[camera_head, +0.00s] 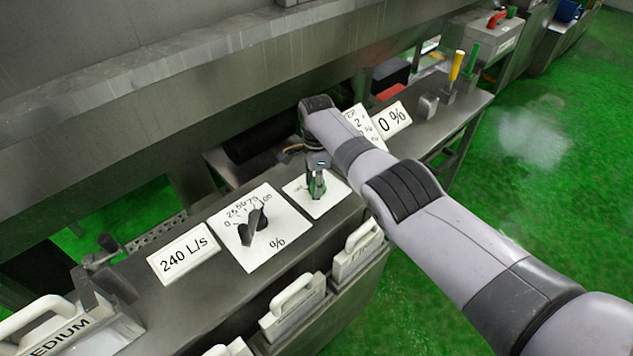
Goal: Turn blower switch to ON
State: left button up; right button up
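My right arm reaches in from the right across the console. My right gripper (317,184) points down over a small white switch plate (331,204). The switch on that plate is mostly hidden by the gripper; a bit of green shows between or behind the fingers. The fingers look close together, but I cannot tell whether they grip or touch the switch. My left gripper is not in view.
Left of the plate is a white percent dial (275,218) with a black knob (252,226), then a "240 L/s" sign (184,253). A "0 %" sign (394,121) stands beyond my arm. White-handled panels (292,307) line the console's front. Green floor lies at right.

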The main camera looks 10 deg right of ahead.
jog(key=shift+o, duration=0.9)
notch_tip(320, 180, up, 12)
dwell(0.4)
